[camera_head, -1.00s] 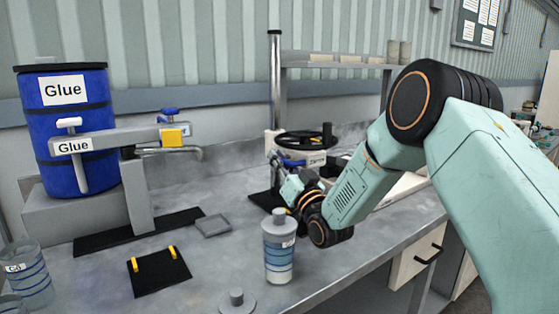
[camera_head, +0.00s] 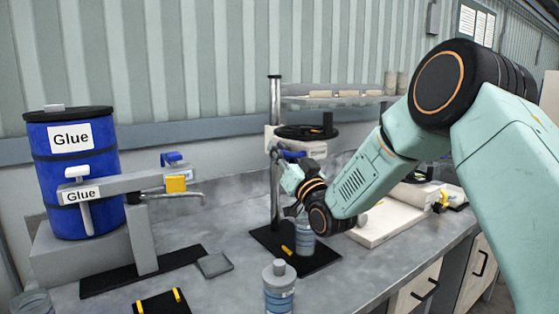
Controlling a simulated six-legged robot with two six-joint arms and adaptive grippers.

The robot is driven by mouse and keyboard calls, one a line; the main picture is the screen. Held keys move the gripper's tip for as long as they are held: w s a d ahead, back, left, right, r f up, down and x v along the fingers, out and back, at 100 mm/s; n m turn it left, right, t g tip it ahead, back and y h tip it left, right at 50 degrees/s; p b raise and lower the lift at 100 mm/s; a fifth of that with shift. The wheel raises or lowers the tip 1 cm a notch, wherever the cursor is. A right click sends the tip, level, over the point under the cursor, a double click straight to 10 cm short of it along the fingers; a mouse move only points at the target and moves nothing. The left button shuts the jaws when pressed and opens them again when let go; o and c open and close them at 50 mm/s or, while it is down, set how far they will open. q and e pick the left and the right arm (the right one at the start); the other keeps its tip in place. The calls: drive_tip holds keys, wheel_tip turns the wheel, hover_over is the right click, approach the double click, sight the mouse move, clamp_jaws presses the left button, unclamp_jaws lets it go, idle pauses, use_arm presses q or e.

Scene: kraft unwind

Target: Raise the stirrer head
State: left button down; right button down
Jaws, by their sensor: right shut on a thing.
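The stirrer stands at the back of the bench, with a steel column (camera_head: 275,105) and a black base plate (camera_head: 275,240). The stirrer head (camera_head: 285,137), a pale body with a black wheel on top, is on the upper half of the column, well above the base. My right gripper (camera_head: 282,163) is at the head's blue handle (camera_head: 291,154) and is shut on it; the fingertips are small and partly hidden. A clear jar (camera_head: 304,240) with bluish contents stands on the base plate below, partly behind my right wrist. My left gripper is not in view.
A lidded jar (camera_head: 279,290) stands at the front edge. A blue glue drum (camera_head: 72,175) with a dispenser arm (camera_head: 130,184) is at left. A black mat (camera_head: 163,303) with yellow guides and a grey pad (camera_head: 214,265) lie between. A pale board (camera_head: 385,222) is at right.

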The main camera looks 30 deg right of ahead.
drive_tip(key=shift+r, duration=0.8)
drive_tip(key=c, duration=1.4)
unclamp_jaws()
drive_tip(key=shift+w, duration=0.1)
drive_tip(key=shift+o, duration=0.2)
drive_tip(key=shift+f, duration=0.1)
drive_tip(key=shift+s+d+f, duration=0.1)
drive_tip(key=shift+s+f, duration=0.05)
drive_tip(key=shift+s, duration=0.15)
drive_tip(key=v, duration=1.1)
drive_tip(key=shift+s, duration=0.2)
drive_tip(key=shift+f, duration=0.1)
